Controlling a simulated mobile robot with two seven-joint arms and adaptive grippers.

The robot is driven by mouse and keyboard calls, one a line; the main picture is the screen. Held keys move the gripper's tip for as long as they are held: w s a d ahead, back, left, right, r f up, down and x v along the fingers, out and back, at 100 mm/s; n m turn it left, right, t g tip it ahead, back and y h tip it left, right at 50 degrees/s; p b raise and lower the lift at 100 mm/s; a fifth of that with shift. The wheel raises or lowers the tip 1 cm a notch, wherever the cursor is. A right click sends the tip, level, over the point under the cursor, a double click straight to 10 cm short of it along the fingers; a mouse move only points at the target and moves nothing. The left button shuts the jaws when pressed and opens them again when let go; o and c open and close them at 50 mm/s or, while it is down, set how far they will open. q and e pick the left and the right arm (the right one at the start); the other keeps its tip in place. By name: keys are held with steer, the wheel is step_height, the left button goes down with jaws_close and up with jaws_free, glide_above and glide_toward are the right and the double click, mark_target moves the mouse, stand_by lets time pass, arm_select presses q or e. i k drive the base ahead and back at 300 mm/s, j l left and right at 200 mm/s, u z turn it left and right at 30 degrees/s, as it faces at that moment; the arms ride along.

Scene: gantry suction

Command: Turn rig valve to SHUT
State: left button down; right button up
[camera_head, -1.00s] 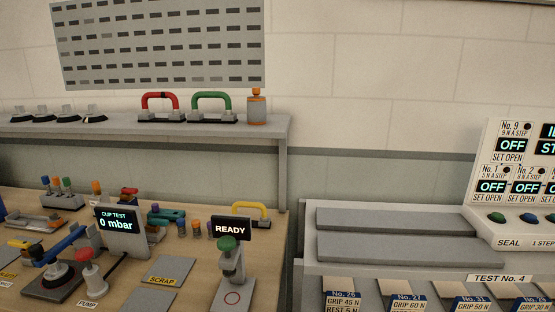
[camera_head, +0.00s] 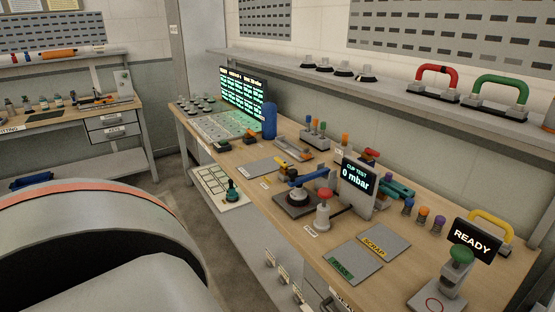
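The cup test rig stands on the wooden bench, with a black display (camera_head: 357,182) reading "CUP TEST 0 mbar". A blue lever (camera_head: 309,177) lies over a dark round piece on a dark base (camera_head: 291,204) left of the display; it may be the rig valve, but no OPEN or SHUT marking is readable. A red-topped pump knob (camera_head: 324,195) stands upright in front of the display. Neither of my grippers is in view.
Grey pads labelled SCRAP (camera_head: 384,240) and PASS (camera_head: 352,263) lie in front. A green-knobbed stand (camera_head: 459,258) with a READY screen (camera_head: 472,240) is at right. A blue cylinder (camera_head: 269,121) stands further back. Red (camera_head: 435,83) and green (camera_head: 500,91) handled tools sit on the shelf.

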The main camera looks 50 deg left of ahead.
mark_target(283, 164)
steer(key=u, duration=1.6)
steer(key=i+j+z, duration=0.1)
steer(key=z, duration=0.3)
steer(key=j+z, duration=0.75)
steer(key=j, duration=0.55)
steer(key=i, duration=0.05)
